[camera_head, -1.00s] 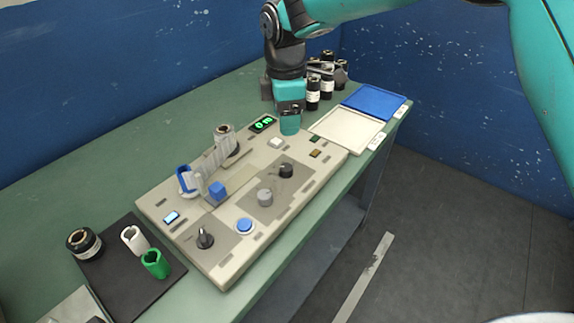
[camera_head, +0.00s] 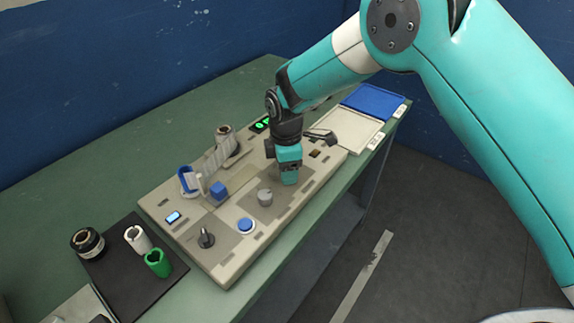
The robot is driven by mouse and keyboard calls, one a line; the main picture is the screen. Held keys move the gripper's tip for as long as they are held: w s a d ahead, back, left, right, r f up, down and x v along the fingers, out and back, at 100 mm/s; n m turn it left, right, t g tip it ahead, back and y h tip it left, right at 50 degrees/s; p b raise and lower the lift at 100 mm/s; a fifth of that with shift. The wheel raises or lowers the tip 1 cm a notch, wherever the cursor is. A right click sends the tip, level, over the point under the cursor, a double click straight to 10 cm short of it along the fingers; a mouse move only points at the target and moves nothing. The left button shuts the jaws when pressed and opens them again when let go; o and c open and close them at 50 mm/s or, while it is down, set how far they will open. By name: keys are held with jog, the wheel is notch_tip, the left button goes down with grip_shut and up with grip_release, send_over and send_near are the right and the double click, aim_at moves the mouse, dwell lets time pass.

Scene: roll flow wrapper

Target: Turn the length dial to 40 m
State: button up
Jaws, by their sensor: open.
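The beige control panel (camera_head: 225,270) lies on the green table and carries several controls. My gripper (camera_head: 289,180) points down over the panel's right half, where a black knob is now hidden behind it. It is open; I cannot tell whether its fingers touch that knob. A grey knob (camera_head: 265,197) stands just left of and in front of the gripper. A black pointer knob (camera_head: 206,238) sits at the panel's front left. I cannot read any dial labels, so which knob is the length dial is unclear. A green-lit display (camera_head: 261,125) is partly covered by my arm.
A blue button (camera_head: 245,225), blue block (camera_head: 218,190) and film roller (camera_head: 224,135) are on the panel. White (camera_head: 352,135) and blue (camera_head: 373,102) trays are behind right.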

jog(key=shift+c, duration=0.4)
jog(key=c, duration=0.9)
jog(key=shift+o, duration=0.2)
jog(key=shift+m, duration=0.3)
jog(key=m, duration=0.3)
jog(key=shift+m, duration=0.3)
jog(key=m, duration=0.3)
jog(key=shift+s+m, duration=0.1)
jog(key=shift+m, duration=0.2)
jog(key=m, duration=0.4)
jog(key=shift+f+m, duration=0.1)
jog(key=shift+m, duration=1.8)
